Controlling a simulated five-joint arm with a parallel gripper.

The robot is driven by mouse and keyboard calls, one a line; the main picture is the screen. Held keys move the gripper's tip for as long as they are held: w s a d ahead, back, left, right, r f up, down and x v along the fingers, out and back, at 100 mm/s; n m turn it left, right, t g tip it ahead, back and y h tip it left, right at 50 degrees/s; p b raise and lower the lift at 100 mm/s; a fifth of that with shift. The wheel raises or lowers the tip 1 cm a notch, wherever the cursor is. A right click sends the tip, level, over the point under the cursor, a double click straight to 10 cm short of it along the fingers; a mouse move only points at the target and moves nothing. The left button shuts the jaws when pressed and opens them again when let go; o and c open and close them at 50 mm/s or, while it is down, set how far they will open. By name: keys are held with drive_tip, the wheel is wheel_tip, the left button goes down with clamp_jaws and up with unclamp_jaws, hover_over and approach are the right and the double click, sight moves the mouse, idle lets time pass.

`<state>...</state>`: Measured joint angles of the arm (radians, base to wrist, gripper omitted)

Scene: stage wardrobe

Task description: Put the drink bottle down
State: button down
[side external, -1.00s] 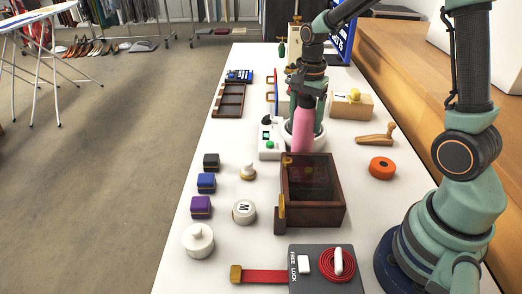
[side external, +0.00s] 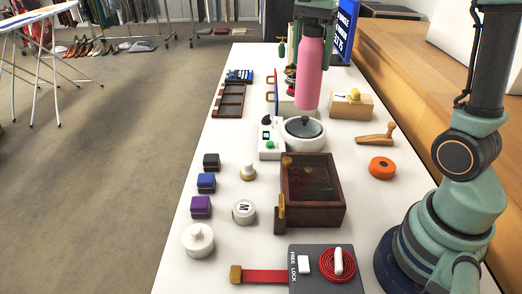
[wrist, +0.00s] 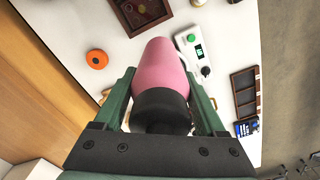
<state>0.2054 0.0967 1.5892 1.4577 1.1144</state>
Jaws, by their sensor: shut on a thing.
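The drink bottle (side external: 309,72) is pink with a dark cap. In the side view it hangs upright in the air, over or behind the white round pot with a grey lid (side external: 303,131). My gripper (side external: 315,18) is shut on the bottle near its top. In the wrist view the bottle (wrist: 161,72) is between the two fingers of my gripper (wrist: 168,105), with its dark cap nearest the camera. The bottle hides part of the table behind it.
A white device with a green button (side external: 270,140) stands left of the pot. A wooden box with a dark glass lid (side external: 313,190) is in front. A wooden block with a yellow knob (side external: 351,104) and an orange disc (side external: 382,167) are on the right. White table shows between them.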

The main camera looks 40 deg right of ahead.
drive_tip(key=shift+a+f+n, duration=0.2)
drive_tip(key=shift+a+n, duration=0.2)
drive_tip(key=shift+n, duration=0.3)
drive_tip(key=s+a+f+n, duration=0.2)
drive_tip(key=a+f+n, duration=0.45)
drive_tip(key=n, duration=0.75)
drive_tip(key=w+a+r+n, duration=0.1)
drive_tip(key=w+a+r, duration=0.1)
drive_tip(key=w, duration=0.6)
drive_tip(key=w+a+r+n, duration=0.1)
drive_tip(key=w+a+r, duration=0.1)
drive_tip(key=w+r, duration=0.3)
drive_tip(key=shift+w+a+r, duration=0.25)
drive_tip(key=shift+w+r, duration=0.05)
drive_tip(key=shift+w, duration=2)
drive_tip(key=shift+f, duration=0.1)
wheel_tip(320, 180, down, 20)
unclamp_jaws()
drive_tip(key=shift+f, duration=0.1)
